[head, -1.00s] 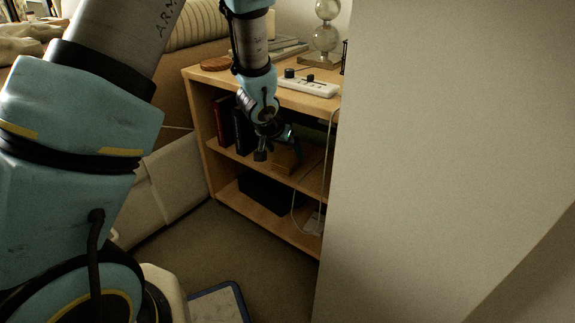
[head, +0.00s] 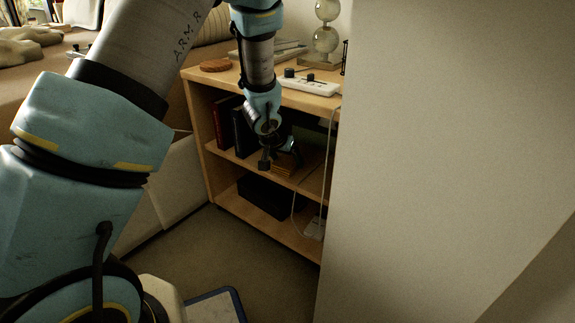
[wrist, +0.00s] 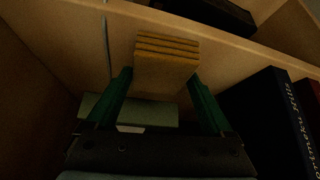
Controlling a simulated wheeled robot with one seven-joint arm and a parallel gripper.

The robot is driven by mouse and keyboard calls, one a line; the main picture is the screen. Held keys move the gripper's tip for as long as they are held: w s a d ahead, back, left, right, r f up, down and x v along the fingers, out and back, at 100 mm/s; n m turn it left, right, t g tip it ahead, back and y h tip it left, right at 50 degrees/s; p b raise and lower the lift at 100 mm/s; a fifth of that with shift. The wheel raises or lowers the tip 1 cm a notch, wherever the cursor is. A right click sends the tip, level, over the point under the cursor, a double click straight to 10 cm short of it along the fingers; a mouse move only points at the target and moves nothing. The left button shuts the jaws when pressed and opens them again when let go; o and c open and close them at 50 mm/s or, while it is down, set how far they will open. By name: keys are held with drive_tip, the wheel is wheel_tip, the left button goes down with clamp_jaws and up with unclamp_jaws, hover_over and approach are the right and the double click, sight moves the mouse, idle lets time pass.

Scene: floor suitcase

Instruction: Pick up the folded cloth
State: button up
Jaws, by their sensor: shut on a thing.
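The folded cloth (wrist: 167,52) is a mustard-brown stack of several layers, between the green fingers of my gripper (wrist: 160,80) in the wrist view. The fingers are shut on its sides. In the head view, my gripper (head: 279,157) is inside the bookcase at the middle shelf, and the cloth (head: 283,170) shows just below and beside it, partly hidden. I cannot tell whether the cloth still touches the shelf.
The wooden bookcase (head: 228,152) has dark and red books (head: 226,120) left of my gripper. A black box (head: 262,196) is on the bottom shelf. A white cable (head: 326,160) hangs at the right. A power strip (head: 311,85) lies on top. A wall (head: 440,160) blocks the right.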

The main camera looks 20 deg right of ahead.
drive_tip(key=c, duration=0.3)
drive_tip(key=shift+r, duration=0.1)
drive_tip(key=shift+c, duration=0.2)
drive_tip(key=shift+r+p, duration=0.3)
drive_tip(key=shift+p, duration=0.25)
drive_tip(key=s+a+p, duration=0.5)
drive_tip(key=s+a, duration=0.5)
drive_tip(key=a, duration=0.2)
drive_tip(key=shift+s+r+p, duration=0.25)
drive_tip(key=shift+p, duration=0.15)
drive_tip(key=a+p, duration=0.1)
drive_tip(key=p, duration=0.2)
drive_tip(key=shift+s+a+f, duration=0.1)
drive_tip(key=shift+s+f, duration=0.05)
drive_tip(key=shift+s, duration=0.25)
drive_tip(key=shift+s+a+f+p, duration=0.15)
drive_tip(key=shift+a+p, duration=0.1)
drive_tip(key=shift+p, duration=0.3)
